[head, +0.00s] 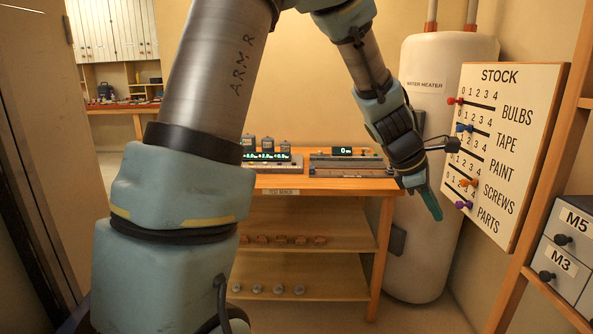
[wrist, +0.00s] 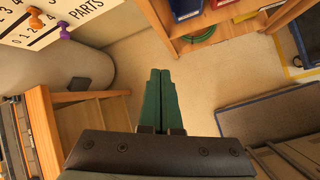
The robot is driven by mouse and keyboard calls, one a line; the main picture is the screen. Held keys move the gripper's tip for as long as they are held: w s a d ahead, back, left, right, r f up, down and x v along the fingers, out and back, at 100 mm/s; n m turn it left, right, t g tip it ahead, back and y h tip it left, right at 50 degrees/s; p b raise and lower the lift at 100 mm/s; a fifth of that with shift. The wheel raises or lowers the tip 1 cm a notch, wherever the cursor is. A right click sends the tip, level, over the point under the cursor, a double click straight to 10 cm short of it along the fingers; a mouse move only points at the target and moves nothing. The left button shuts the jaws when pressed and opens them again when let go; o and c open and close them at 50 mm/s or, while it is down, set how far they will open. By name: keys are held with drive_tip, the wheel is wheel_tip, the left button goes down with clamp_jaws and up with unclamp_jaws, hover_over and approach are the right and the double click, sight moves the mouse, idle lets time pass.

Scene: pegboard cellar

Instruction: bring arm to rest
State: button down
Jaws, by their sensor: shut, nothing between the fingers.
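My gripper (head: 431,203) hangs from my bent arm in the head view, pointing down and slightly right. Its green fingers are together and empty. In the wrist view the shut fingers (wrist: 160,75) point out over the bare floor. The gripper is in the air in front of the water heater (head: 425,235) and left of the stock board (head: 505,145), touching neither as far as I can see. The upper part of my arm covers much of the head view's left half.
A wooden test bench (head: 385,188) with gauges and lower shelves stands behind my arm. Drawers (head: 566,240) marked M5 and M3 are at the right.

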drive_tip(key=w+a+f+m+t+y, duration=0.1)
drive_tip(key=a+f+m+y, duration=0.15)
drive_tip(key=a, duration=0.75)
drive_tip(key=w+a+f+m+y, duration=0.1)
drive_tip(key=a+m, duration=0.3)
drive_tip(key=a, duration=0.6)
drive_tip(key=s+a+m+y, duration=0.1)
drive_tip(key=s+a+m, duration=0.1)
drive_tip(key=a, duration=0.7)
drive_tip(key=s+a+f+m+y, duration=0.1)
drive_tip(key=s+a+m+y, duration=0.1)
drive_tip(key=a+m, duration=0.3)
drive_tip(key=s+a, duration=0.1)
drive_tip(key=a, duration=0.3)
drive_tip(key=shift+s+f, duration=0.25)
drive_tip(key=shift+s, duration=0.1)
